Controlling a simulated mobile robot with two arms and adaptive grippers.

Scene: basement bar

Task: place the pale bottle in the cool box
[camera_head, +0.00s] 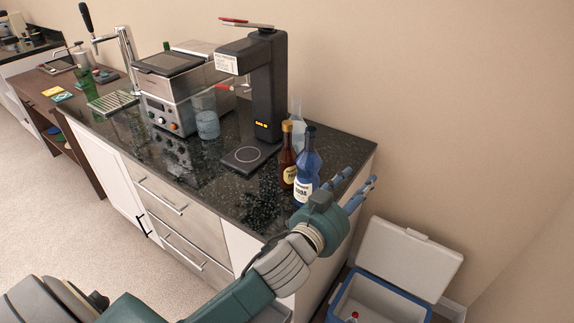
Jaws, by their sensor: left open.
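The blue-and-white cool box (375,296) stands on the floor at the lower right with its white lid (408,257) open. Inside, at the bottom edge of the view, a small pale thing with a red top (354,317) shows; I cannot tell if it is a bottle. A pale, see-through shape (298,112), possibly a bottle, stands on the counter, mostly hidden behind other bottles. My left gripper (359,186) is open, beyond the counter's right end and above the cool box's left side. I see nothing between its fingers. My right gripper is out of view.
A dark blue bottle (307,163) and a brown bottle (287,155) stand near the right end of the black counter (215,190). A black tap-like machine (268,85), a glass (207,122) and a steel appliance (178,97) stand farther left. A wall runs behind.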

